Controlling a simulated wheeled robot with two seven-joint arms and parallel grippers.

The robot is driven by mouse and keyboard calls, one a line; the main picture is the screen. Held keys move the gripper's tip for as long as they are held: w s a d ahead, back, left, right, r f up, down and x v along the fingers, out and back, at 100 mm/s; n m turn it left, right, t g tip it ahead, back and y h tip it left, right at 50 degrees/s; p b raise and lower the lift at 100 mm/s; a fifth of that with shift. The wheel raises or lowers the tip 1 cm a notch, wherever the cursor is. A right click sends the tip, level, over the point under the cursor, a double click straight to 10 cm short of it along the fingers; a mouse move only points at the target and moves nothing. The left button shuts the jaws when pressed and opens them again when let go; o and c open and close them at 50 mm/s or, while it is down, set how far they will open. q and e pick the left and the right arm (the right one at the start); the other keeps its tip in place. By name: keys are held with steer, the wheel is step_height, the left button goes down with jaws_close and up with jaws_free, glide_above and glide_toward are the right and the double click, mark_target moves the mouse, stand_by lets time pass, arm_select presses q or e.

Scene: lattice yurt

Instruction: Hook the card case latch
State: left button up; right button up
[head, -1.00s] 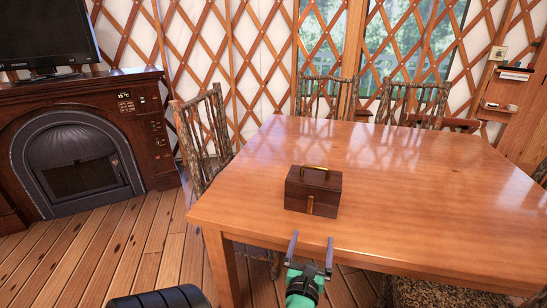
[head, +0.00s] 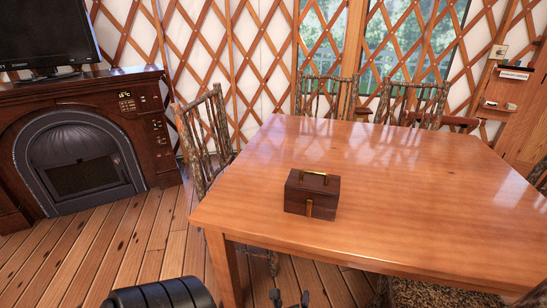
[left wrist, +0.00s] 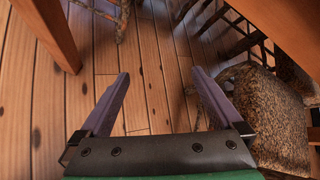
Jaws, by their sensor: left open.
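My left gripper (head: 289,297) is at the bottom edge of the head view, below and in front of the table, apart from the case. In the left wrist view its fingers (left wrist: 160,73) are spread with nothing between them. The case is not in that view.
The wooden table (head: 400,190) has a clear top apart from the case. Chairs stand around it, one with a patterned seat (left wrist: 267,112) right of my fingers in the wrist view. A table leg (left wrist: 50,30) shows at upper left there. A fireplace (head: 80,160) is at the left.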

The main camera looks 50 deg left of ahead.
arm_select(q)
steer(key=s+d+f+n+g+h+p, duration=0.1)
steer(key=s+f+n+g+h+p, duration=0.2)
steer(key=s+f+n, duration=0.3)
step_height(320, 180, down, 4)
steer(key=shift+s+d+f+n+g, duration=0.3)
steer(key=shift+s+n+g, duration=0.1)
steer(key=shift+s, duration=0.8)
arm_select(e)
step_height(320, 180, up, 3)
steer(key=shift+r, duration=0.2)
arm_select(q)
steer(key=s+d+f+n+g+h+p, duration=0.1)
steer(key=s+d+f+n, duration=0.1)
steer(key=s+f+n, duration=0.2)
steer(key=s+d+f+n+g+h, duration=0.1)
steer(key=s+f+n+g+h, duration=0.1)
steer(key=s+f+n, duration=0.3)
steer(key=s+n, duration=0.3)
steer(key=s, duration=0.4)
steer(key=shift+s+d+f+n+g+p, duration=0.15)
steer(key=shift+d+n+g+p, duration=0.15)
steer(key=shift+d+p, duration=0.1)
arm_select(e)
steer(key=s, duration=0.3)
steer(key=shift+s+d+r, duration=0.15)
steer(key=shift+s+d, duration=0.05)
steer(key=shift+d, duration=0.2)
